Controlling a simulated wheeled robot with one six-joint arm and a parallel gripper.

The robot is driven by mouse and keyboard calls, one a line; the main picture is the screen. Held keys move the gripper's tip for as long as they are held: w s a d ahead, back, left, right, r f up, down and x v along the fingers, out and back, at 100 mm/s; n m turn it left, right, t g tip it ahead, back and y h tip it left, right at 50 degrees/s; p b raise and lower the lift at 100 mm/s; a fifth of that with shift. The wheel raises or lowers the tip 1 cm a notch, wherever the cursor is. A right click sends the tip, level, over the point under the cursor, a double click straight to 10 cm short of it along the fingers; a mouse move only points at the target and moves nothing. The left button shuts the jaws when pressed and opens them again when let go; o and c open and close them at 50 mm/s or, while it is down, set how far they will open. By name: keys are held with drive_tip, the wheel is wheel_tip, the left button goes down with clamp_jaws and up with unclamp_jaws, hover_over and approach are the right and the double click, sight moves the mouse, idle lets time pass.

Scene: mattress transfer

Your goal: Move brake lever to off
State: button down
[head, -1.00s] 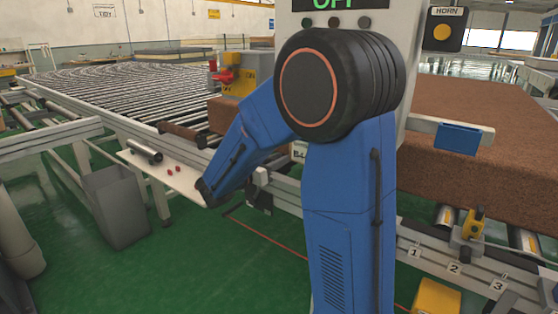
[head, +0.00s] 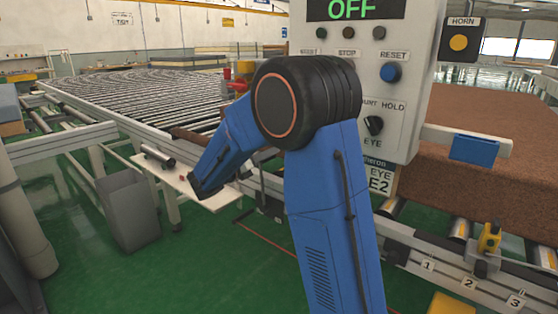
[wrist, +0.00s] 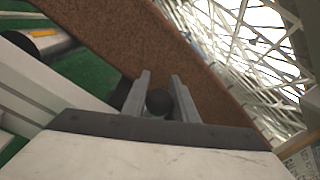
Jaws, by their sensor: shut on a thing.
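In the wrist view my gripper (wrist: 159,95) has its two grey fingers on either side of a dark round knob (wrist: 158,103), shut on it. The knob looks like the end of the brake lever; its shaft and base are hidden, so I cannot read the lever's position. The brown mattress (wrist: 110,35) lies behind the fingers. In the head view my blue arm hides the gripper and the lever. The mattress (head: 470,130) also shows there at the right.
A control panel (head: 410,70) with a green OFF display stands behind my arm. A roller conveyor (head: 130,100) runs at the left, with a white shelf (head: 215,195) and a grey bin (head: 130,210) near it. A yellow sensor (head: 489,237) sits on the right rail.

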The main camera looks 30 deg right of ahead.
drive_tip(key=w+n, duration=0.1)
drive_tip(key=w+a+n, duration=0.1)
drive_tip(key=w, duration=0.1)
drive_tip(key=w+f+n, duration=0.1)
drive_tip(key=shift+w+a, duration=0.4)
drive_tip(key=shift+w+a+f+n+t, duration=0.2)
drive_tip(key=shift+w+n, duration=0.2)
drive_tip(key=shift+w, duration=0.1)
drive_tip(key=shift+w+a+f+n+t, duration=0.2)
drive_tip(key=shift+w+n, duration=0.2)
drive_tip(key=shift+w, duration=0.1)
drive_tip(key=c, duration=1.4)
unclamp_jaws()
drive_tip(key=shift+w+f, duration=0.1)
drive_tip(key=shift+a, duration=0.1)
drive_tip(key=v, duration=1.7)
drive_tip(key=shift+f, duration=0.15)
drive_tip(key=shift+a, duration=0.1)
